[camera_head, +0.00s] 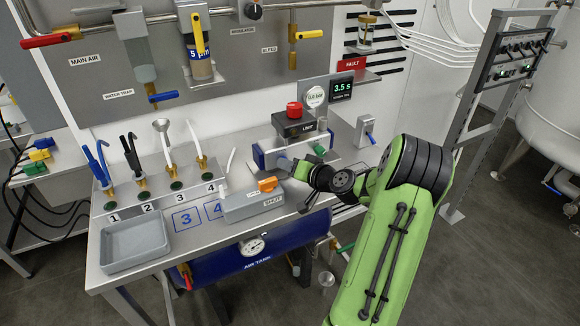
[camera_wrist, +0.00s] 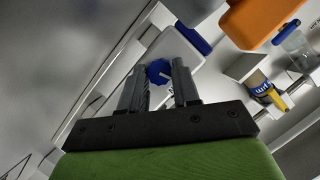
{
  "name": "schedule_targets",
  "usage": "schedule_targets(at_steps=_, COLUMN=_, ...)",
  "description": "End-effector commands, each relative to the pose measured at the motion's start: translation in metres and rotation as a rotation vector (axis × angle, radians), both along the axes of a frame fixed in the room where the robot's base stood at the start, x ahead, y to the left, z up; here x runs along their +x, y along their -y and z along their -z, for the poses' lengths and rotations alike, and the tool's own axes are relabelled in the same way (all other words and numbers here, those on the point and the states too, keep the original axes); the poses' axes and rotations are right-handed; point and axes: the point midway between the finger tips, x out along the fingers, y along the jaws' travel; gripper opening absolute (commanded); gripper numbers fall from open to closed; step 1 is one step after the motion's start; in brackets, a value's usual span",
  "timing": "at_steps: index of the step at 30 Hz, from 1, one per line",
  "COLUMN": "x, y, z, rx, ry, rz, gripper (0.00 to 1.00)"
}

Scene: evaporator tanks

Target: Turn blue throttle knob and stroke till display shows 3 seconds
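The small display (camera_head: 342,89) at the back right of the bench reads 3.5 s in green. The blue throttle knob (camera_wrist: 158,71), with a pale pointer line, is between the two fingertips of my gripper (camera_wrist: 160,84) in the wrist view. The fingers are apart, one close on each side of the knob; I cannot tell whether they press on it. In the head view my gripper (camera_head: 303,178) is low at the front of the grey unit with blue end parts (camera_head: 272,157). The dark wrist hides part of the fingers there.
A grey block with an orange handle (camera_head: 267,184) stands just left of my gripper. A black box with a red knob (camera_head: 295,109) is behind it. A grey tray (camera_head: 134,244) and numbered hose fittings are at left. A toggle switch unit (camera_head: 365,131) stands right.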

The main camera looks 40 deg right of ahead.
Motion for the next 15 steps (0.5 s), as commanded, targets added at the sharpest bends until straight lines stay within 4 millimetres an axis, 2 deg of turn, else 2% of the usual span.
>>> schedule_targets(at_steps=1, x=-0.0002, y=0.0001, z=0.0, rx=0.0, ry=0.0, rz=0.0, gripper=0.17)
schedule_targets(at_steps=4, x=-0.0002, y=0.0001, z=0.0001, rx=0.0, ry=-0.001, rz=0.001, gripper=0.02)
schedule_targets(at_steps=8, x=-0.0006, y=0.0012, z=0.0019, rx=0.05, ry=0.014, rz=0.003, gripper=0.01)
schedule_targets(at_steps=15, x=-0.001, y=0.0024, z=0.0038, rx=0.393, ry=0.114, rz=0.001, gripper=0.01)
